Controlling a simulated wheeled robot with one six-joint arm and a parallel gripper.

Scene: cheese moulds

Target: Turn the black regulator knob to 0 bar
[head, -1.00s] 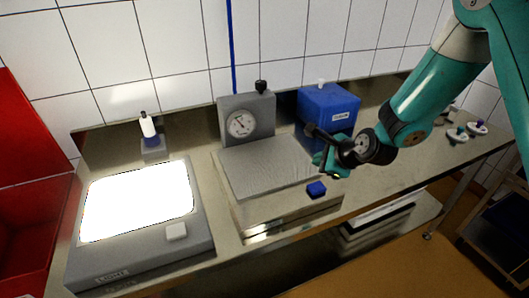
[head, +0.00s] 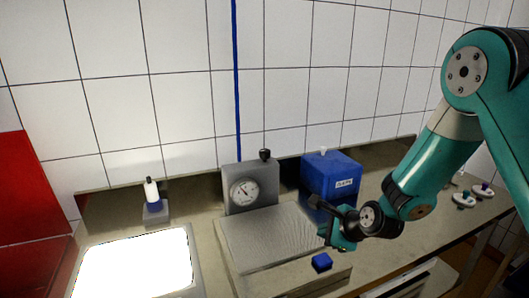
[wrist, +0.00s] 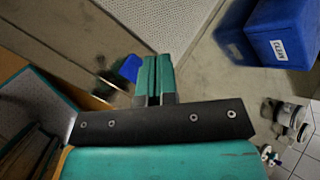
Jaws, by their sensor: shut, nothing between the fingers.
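The black regulator knob (head: 265,155) sits on top of the grey regulator block (head: 235,180) against the back wall. The round white gauge (head: 244,192) is on the block's front; its needle is too small to read surely. My gripper (head: 324,234) is to the right of the knob and lower, nearer the front, over the right edge of the grey textured plate. It is apart from the knob. In the wrist view my gripper (wrist: 155,68) has its two teal fingers together with nothing between them. The knob does not show in the wrist view.
A blue labelled box (head: 332,178) stands right of the regulator, behind my gripper. A bright light panel (head: 135,262) and a small bottle (head: 151,190) are at left. White and coloured parts (head: 470,197) lie far right.

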